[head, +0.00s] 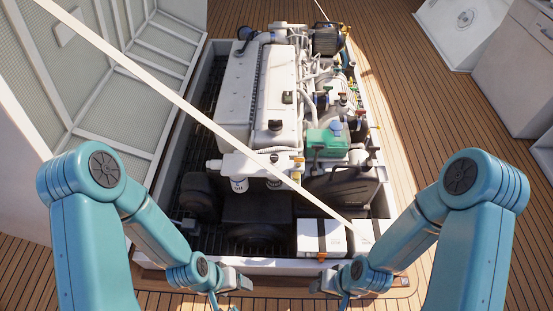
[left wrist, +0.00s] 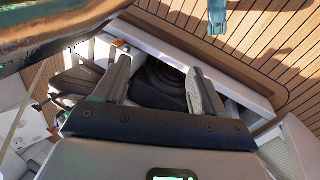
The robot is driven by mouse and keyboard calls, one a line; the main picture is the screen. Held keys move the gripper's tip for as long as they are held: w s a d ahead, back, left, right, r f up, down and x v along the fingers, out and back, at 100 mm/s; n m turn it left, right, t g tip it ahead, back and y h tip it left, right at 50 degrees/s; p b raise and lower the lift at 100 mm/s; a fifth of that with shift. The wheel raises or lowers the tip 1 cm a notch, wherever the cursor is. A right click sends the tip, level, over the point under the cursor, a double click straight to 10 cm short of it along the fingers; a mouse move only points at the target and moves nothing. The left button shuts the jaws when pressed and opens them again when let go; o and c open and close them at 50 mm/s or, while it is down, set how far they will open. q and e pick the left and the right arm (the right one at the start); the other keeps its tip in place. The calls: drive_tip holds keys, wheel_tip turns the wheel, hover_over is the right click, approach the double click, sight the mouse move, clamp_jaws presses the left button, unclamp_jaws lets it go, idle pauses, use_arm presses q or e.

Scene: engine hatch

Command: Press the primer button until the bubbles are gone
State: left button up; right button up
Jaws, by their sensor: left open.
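The white engine (head: 268,95) sits in the open hatch in the head view. A white filter housing (head: 255,165) with two canisters below it is at the engine's near end. I cannot make out the primer button or any bubbles at this size. My left gripper (head: 232,291) is low at the hatch's near edge, apart from the housing; in the left wrist view its two fingers (left wrist: 158,66) stand apart with nothing between them. My right gripper (head: 332,291) is at the same edge, near the battery boxes, its fingers apart and empty.
A white hatch rim (head: 270,267) surrounds the engine bay. Two white boxes with dark straps (head: 321,238) stand in the near right corner. A pale diagonal bar (head: 185,105) crosses above the engine. The raised hatch lid (head: 120,75) is at left; wooden deck (head: 415,120) is clear at right.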

use_arm(q)
clamp_jaws()
idle(1.7)
